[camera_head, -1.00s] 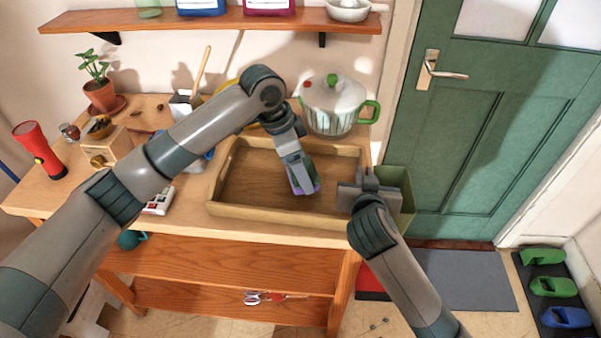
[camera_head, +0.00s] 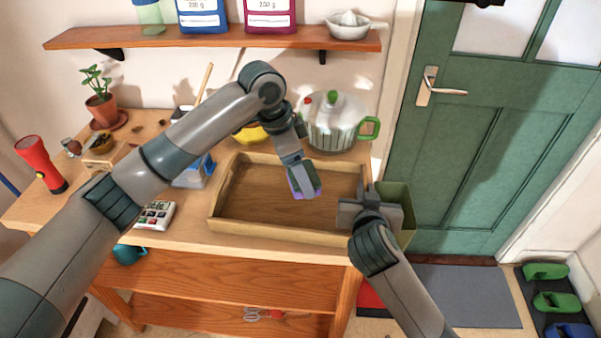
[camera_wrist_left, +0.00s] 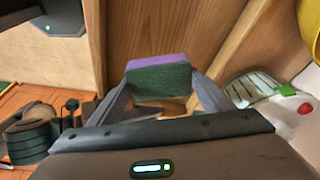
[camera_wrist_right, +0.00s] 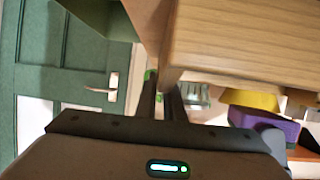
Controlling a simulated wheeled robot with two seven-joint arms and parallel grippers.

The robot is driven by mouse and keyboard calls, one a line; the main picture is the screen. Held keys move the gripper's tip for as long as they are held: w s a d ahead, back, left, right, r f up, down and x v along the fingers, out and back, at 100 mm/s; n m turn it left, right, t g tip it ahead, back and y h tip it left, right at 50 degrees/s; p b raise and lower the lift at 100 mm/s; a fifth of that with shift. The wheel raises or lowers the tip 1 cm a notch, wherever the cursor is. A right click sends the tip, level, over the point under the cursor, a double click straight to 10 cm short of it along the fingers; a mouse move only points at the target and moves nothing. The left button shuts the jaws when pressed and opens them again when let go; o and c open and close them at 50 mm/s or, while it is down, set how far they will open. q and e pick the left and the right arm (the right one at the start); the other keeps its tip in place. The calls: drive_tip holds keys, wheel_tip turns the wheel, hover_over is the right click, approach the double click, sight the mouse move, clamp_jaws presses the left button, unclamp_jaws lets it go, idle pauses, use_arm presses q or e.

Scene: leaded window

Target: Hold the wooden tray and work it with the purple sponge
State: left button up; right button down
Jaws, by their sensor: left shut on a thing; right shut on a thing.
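The wooden tray (camera_head: 255,195) lies on the workbench, open side up. My right gripper (camera_head: 368,204) is shut on the tray's right wall; in the right wrist view its fingers meet the tray's wooden edge (camera_wrist_right: 240,45). My left gripper (camera_head: 301,178) is shut on the purple sponge (camera_head: 296,191), over the right half of the tray floor. In the left wrist view the sponge (camera_wrist_left: 158,82) shows a dark green side and a purple layer between the fingers. I cannot tell whether it touches the floor.
A shelf (camera_head: 210,38) hangs above.

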use_arm(q)
drive_tip(key=shift+r, duration=1.15)
use_arm(e)
drive_tip(key=c, duration=1.8)
unclamp_jaws()
drive_tip(key=v, duration=1.2)
drive_tip(key=shift+r, duration=0.1)
use_arm(q)
drive_tip(key=shift+s, duration=0.1)
use_arm(e)
drive_tip(key=shift+s, duration=0.1)
